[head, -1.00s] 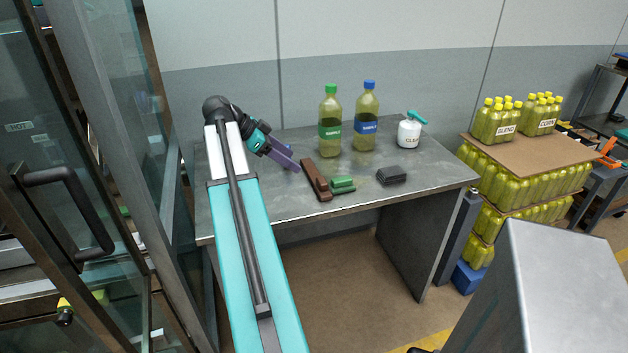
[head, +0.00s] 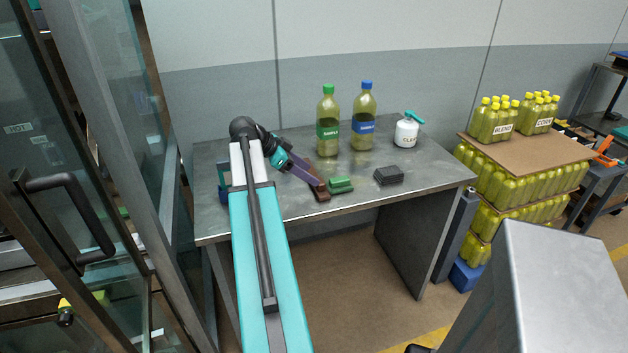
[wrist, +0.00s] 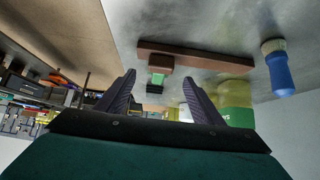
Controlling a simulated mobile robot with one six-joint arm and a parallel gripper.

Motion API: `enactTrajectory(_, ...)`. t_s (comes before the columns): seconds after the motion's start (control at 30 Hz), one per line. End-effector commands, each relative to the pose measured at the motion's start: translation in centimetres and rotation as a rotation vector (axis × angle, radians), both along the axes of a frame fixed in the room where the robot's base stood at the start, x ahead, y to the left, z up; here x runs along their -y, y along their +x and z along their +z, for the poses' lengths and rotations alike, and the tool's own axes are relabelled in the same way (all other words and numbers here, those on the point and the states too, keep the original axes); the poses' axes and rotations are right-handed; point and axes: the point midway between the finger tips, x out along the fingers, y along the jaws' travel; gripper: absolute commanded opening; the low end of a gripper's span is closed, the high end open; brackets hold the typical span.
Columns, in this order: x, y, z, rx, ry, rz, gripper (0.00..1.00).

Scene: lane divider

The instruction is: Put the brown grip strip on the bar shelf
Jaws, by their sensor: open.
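The brown grip strip (head: 322,194) lies on the grey table, left of a green block (head: 341,185). My gripper (head: 314,181) covers part of it in the head view. In the wrist view, the long brown strip (wrist: 205,60) runs crosswise beyond the fingertips, with the green block (wrist: 158,68) near its left part. My gripper (wrist: 159,79) has its two purple fingers spread, with nothing held between them. The strip appears apart from the fingers. I cannot make out which thing is the bar shelf.
Green-capped (head: 328,122) and blue-capped (head: 363,117) bottles and a white tub (head: 406,133) stand behind. A dark block (head: 388,175) lies right. A blue-handled brush (wrist: 278,70) shows in the wrist view. A glass door (head: 75,120) stands left; stacked bottles (head: 500,180) stand right.

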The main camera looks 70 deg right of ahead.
Motion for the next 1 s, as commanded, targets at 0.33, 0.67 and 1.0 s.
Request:
enactTrajectory(0.33,0.2,-0.3,-0.5,-0.001,0.001,0.0,0.61)
enactTrajectory(0.67,1.6,-2.0,-3.0,-0.001,0.001,-0.001,0.61)
enactTrajectory(1.0,2.1,-2.5,-4.0,0.0,0.0,0.001,0.61)
